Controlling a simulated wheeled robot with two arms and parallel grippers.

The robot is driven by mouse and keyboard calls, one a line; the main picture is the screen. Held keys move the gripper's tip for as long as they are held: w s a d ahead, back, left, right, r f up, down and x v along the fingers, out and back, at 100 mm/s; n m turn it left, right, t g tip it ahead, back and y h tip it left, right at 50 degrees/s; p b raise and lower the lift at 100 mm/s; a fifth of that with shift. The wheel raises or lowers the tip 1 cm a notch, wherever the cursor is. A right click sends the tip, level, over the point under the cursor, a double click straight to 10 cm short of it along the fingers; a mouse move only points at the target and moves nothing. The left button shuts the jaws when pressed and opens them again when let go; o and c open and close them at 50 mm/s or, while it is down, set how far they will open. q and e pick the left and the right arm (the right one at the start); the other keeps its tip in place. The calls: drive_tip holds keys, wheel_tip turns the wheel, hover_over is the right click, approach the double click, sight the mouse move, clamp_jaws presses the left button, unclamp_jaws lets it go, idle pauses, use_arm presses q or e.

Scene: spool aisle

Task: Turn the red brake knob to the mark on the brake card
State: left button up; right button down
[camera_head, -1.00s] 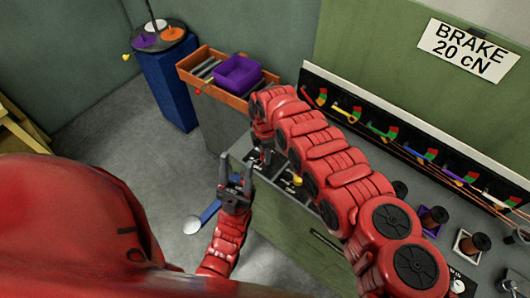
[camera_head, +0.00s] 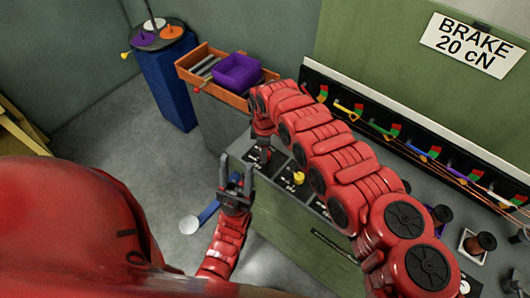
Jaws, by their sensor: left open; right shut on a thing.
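The brake card (camera_head: 472,45), a white sign reading "BRAKE 20 cN", hangs on the green wall at upper right. My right arm reaches across the bench to the left end of a row of black dial plates. My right gripper (camera_head: 263,157) points down there, shut on what appears to be the red brake knob; the fingers hide the knob, and its pointer and mark are too small to read. My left gripper (camera_head: 236,180) is open and empty, fingers up, in front of the bench's left end.
A yellow knob (camera_head: 299,178) sits on the plate to the right. A wooden tray with a purple bin (camera_head: 238,72) stands behind the bench's left end. A black rack of coloured tension arms (camera_head: 390,131) runs along the wall. Spools (camera_head: 482,241) stand at right.

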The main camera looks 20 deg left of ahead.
drive_tip(key=m+b, duration=0.1)
drive_tip(key=m, duration=0.3)
drive_tip(key=shift+f+m+b, duration=0.1)
drive_tip(key=shift+m+b, duration=0.2)
drive_tip(key=shift+b, duration=0.1)
drive_tip(key=m+b, duration=0.1)
drive_tip(key=m, duration=0.3)
drive_tip(key=shift+w+m+b, duration=0.15)
drive_tip(key=shift+m+b, duration=0.15)
drive_tip(key=m+b, duration=0.1)
drive_tip(key=m, duration=0.3)
drive_tip(key=shift+b, duration=0.4)
drive_tip(key=shift+m+b, duration=0.85)
drive_tip(key=shift+m, duration=1.25)
drive_tip(key=shift+r, duration=0.2)
drive_tip(key=shift+c, duration=2.1)
unclamp_jaws()
drive_tip(key=shift+f, duration=0.1)
